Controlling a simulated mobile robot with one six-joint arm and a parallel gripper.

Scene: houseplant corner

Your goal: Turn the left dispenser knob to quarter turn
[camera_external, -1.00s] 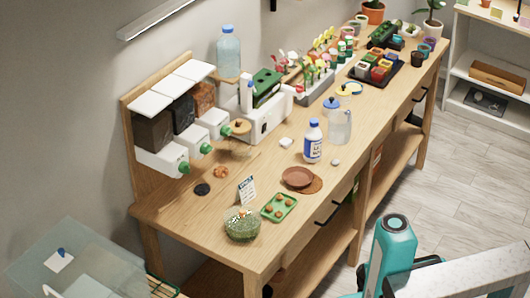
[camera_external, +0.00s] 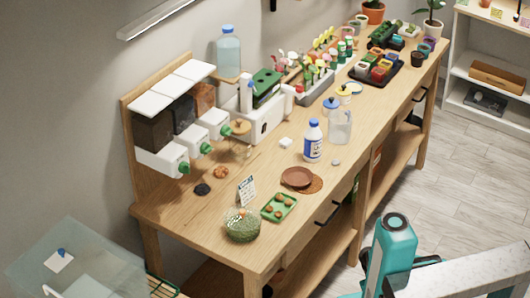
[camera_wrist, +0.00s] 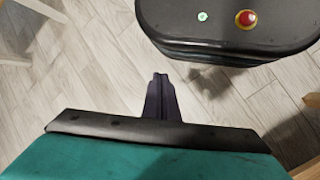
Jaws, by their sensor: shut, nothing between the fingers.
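Three white dispensers with dark or brown hoppers hang on a wooden back panel at the left end of the bench in the external view. The left dispenser (camera_external: 156,160) has a green knob (camera_external: 183,167) on its front; the knob's exact angle is too small to read. The middle knob (camera_external: 206,148) and right knob (camera_external: 226,131) are also green. My gripper (camera_wrist: 160,76) shows in the wrist view, fingers shut and empty, above the bare floor. In the external view my teal arm is at the bottom right, away from the dispensers; the gripper is not visible there.
On the wooden bench (camera_external: 170,208) below the knobs lie a dark pile (camera_external: 202,189) and a brown pile (camera_external: 221,172). A small card (camera_external: 246,190), a green glass bowl (camera_external: 242,225) and a green tray (camera_external: 279,207) stand near the front. A clear bin (camera_external: 75,262) is at lower left.

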